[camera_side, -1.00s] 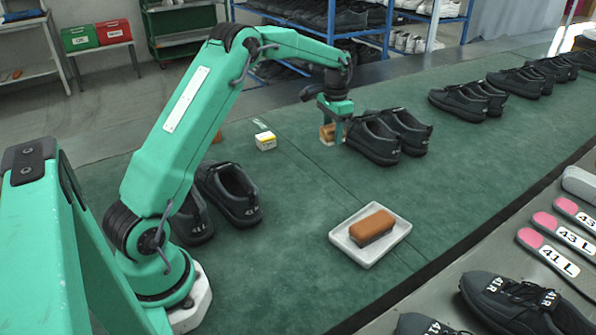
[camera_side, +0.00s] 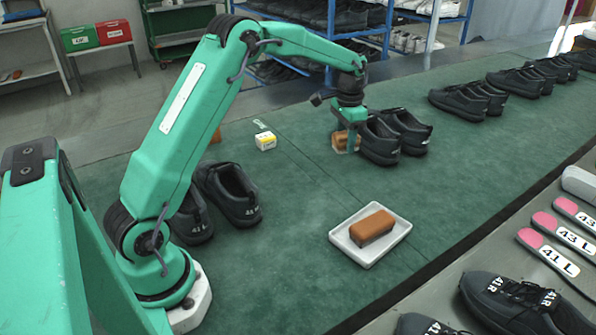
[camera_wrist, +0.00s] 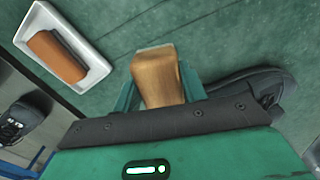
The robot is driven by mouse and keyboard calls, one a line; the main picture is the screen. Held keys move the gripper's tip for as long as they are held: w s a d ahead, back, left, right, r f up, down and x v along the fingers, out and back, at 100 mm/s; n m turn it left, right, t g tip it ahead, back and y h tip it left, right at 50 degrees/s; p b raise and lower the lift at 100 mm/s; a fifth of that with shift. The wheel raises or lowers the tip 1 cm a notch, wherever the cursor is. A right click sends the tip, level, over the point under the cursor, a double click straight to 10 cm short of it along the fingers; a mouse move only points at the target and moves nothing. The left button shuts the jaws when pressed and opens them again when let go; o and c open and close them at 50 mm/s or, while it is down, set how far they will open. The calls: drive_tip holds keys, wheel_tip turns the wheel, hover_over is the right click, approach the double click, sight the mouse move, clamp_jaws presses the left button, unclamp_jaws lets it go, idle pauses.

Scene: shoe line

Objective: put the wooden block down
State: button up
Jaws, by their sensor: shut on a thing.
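The wooden block (camera_side: 340,141) is light brown and is held between the fingers of my gripper (camera_side: 347,138), beside the pair of black shoes in the middle of the green surface. In the wrist view the block (camera_wrist: 157,76) stands out between the two green fingers of my gripper (camera_wrist: 158,92). My gripper is shut on it and points down. The block is low over the green surface (camera_side: 290,215); I cannot tell whether it touches. The fingers hide part of it.
Black shoes (camera_side: 380,140) stand close to the right of my gripper. A white tray (camera_side: 362,261) with a brown brush-like block (camera_side: 372,226) lies nearer the camera. A small yellow-white box (camera_side: 265,141) is to the left. Green surface between them is clear.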

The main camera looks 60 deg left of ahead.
drive_tip(key=s+d+r+m, duration=0.1)
drive_tip(key=s+d+m, duration=0.1)
drive_tip(key=s+d, duration=0.5)
drive_tip(key=s+d+r+m, duration=0.1)
drive_tip(key=s+d+m, duration=0.2)
drive_tip(key=d, duration=0.7)
drive_tip(key=s+d+r+m, duration=0.1)
drive_tip(key=s+d+m, duration=0.1)
drive_tip(key=s+d, duration=0.5)
drive_tip(key=s+d+f+m, duration=0.2)
drive_tip(key=s+d+m, duration=0.1)
drive_tip(key=s, duration=0.9)
drive_tip(key=s+d+f+m, duration=0.1)
drive_tip(key=s+d+m, duration=0.2)
drive_tip(key=s, duration=0.9)
drive_tip(key=m, duration=0.2)
drive_tip(key=shift+f+m, duration=0.3)
drive_tip(key=shift+f, duration=0.05)
drive_tip(key=shift+w, duration=0.1)
drive_tip(key=w+a+f, duration=0.2)
drive_tip(key=w, duration=0.1)
drive_tip(key=w+a+f, duration=0.2)
drive_tip(key=w, duration=0.1)
drive_tip(key=w+a+f, duration=0.2)
drive_tip(key=w+f, duration=0.1)
drive_tip(key=shift+w, duration=0.4)
drive_tip(key=shift+f, duration=0.1)
